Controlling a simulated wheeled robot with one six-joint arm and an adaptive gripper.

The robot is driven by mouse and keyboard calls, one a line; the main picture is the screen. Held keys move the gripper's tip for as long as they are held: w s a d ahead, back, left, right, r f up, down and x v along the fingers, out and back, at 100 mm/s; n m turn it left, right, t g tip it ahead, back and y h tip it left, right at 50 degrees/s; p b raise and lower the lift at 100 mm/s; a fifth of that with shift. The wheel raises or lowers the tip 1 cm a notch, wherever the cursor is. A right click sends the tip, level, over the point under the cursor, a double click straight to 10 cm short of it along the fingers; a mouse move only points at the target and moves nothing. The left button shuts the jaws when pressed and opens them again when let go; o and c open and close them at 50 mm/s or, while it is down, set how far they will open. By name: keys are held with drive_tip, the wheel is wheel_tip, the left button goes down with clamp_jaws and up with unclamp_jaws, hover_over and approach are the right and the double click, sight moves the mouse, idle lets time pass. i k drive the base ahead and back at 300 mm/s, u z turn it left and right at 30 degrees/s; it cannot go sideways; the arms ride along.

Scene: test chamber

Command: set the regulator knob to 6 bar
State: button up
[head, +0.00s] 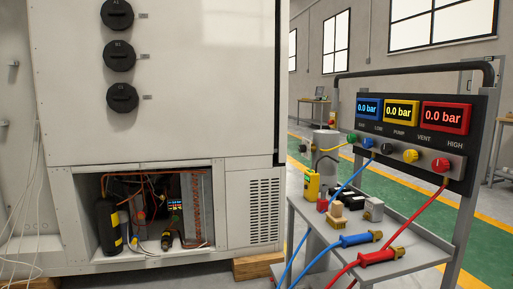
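I cannot tell for sure which knob is the regulator knob. A grey cylinder (326,140) stands behind the cart at its left, with a small dark round part (303,148) at its side that may be a knob. The gauge panel (478,115) on the cart has blue, yellow and red displays, each reading 0.0 bar. Below them sit a green knob (352,137), a blue knob (368,142), a black knob (387,149), a yellow knob (410,156) and a red knob (440,165). My gripper is not in view.
The cart shelf (415,247) holds a yellow device (312,184), small blocks, and blue (355,240) and red (378,257) hose ends. Hoses hang over the front. A white chamber (200,90) with an open lower bay (150,212) fills the left.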

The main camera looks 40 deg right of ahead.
sight(302, 149)
drive_tip(key=i, duration=0.8)
drive_tip(key=z, duration=0.85)
drive_tip(key=i, duration=0.65)
drive_tip(key=z, duration=0.6)
